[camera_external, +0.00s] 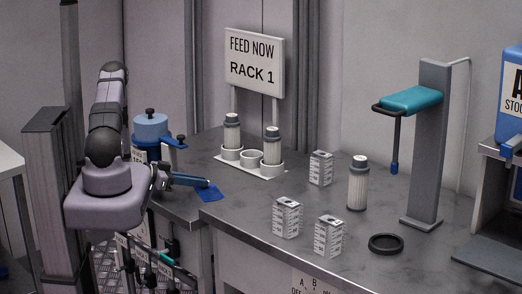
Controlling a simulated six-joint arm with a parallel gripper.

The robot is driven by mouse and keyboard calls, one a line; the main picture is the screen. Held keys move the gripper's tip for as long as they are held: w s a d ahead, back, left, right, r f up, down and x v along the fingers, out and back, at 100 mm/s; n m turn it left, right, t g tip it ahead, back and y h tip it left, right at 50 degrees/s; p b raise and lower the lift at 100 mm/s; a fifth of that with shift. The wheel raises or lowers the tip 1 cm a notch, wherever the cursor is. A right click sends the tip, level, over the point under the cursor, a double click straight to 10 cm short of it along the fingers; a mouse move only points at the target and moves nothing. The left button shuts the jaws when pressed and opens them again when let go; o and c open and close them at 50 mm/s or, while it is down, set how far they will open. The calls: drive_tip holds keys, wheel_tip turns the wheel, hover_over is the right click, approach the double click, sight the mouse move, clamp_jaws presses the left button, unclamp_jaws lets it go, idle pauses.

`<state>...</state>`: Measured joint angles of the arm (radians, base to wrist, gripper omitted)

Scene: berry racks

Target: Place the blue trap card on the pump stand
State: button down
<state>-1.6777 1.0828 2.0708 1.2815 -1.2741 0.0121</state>
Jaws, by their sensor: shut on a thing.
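The blue trap card (209,194) is a small flat blue piece at the left part of the grey bench. My gripper (204,183) is shut on it by its upper edge. The card is over or on the bench top near its front left edge; I cannot tell whether it touches. A grey upright stand (431,140) on a flat foot stands at the right of the bench, with a teal block and a dark hanging rod with a blue tip. It looks like the pump stand. My gripper is far to its left.
A white holder (252,171) with two capped bottles stands below a "FEED NOW RACK 1" sign (254,61). Several small white boxes (287,217), a lone bottle (358,188) and a black ring (386,244) lie between card and stand. A blue-lidded vessel (151,127) is behind my arm.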

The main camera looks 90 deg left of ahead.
drive_tip(key=shift+r, duration=0.15)
wheel_tip(320, 180, up, 10)
idle(1.1)
idle(0.6)
drive_tip(key=b, duration=1)
